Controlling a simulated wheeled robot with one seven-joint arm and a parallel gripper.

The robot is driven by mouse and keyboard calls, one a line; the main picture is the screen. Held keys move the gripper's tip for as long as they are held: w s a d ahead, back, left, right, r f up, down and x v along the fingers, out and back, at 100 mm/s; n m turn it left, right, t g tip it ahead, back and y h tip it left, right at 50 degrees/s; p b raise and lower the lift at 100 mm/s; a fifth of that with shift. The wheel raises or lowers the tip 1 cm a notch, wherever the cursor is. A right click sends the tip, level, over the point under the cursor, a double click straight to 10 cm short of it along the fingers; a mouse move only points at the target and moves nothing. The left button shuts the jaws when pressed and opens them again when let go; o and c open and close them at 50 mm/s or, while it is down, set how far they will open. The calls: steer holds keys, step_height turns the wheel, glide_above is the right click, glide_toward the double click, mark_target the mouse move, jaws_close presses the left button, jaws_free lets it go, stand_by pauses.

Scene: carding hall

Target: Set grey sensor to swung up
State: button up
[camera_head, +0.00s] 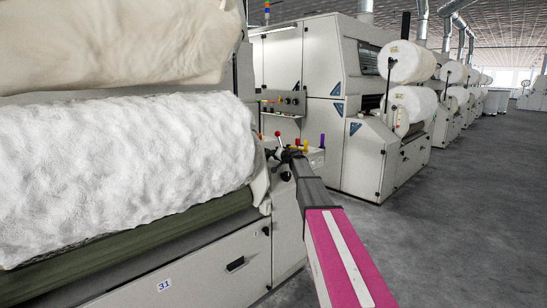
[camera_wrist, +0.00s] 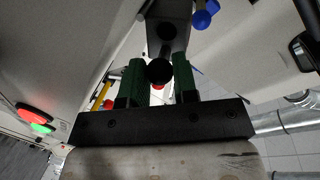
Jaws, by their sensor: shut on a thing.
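In the wrist view, my gripper (camera_wrist: 160,75) has its two green-padded fingers on either side of a dark round-ended piece (camera_wrist: 160,71). This piece joins a grey block above it, which I take to be the grey sensor (camera_wrist: 167,27). The fingers are shut on the piece, and their tips partly hide it. In the head view, my pink and grey arm reaches to the small control box at the machine's end. My gripper (camera_head: 283,153) is small and dark there, and the sensor cannot be made out clearly beside it.
Coloured knobs stand by the gripper, including a purple one (camera_head: 322,140) and a red one (camera_head: 277,134). A blue knob (camera_wrist: 204,16) is close by in the wrist view. A red button (camera_wrist: 35,113) is at left. The white fibre roll (camera_head: 120,165) fills the left; the floor (camera_head: 450,230) is clear.

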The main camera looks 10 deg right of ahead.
steer(key=shift+w+d+f+m+g+y, duration=0.25)
steer(key=shift+d+m, duration=0.1)
steer(key=shift+m, duration=0.55)
steer(key=shift+w+d+f+m+g+y, duration=0.2)
steer(key=shift+d+m+g, duration=0.1)
steer(key=shift+m, duration=0.6)
steer(key=o, duration=0.9)
steer(key=shift+s, duration=0.1)
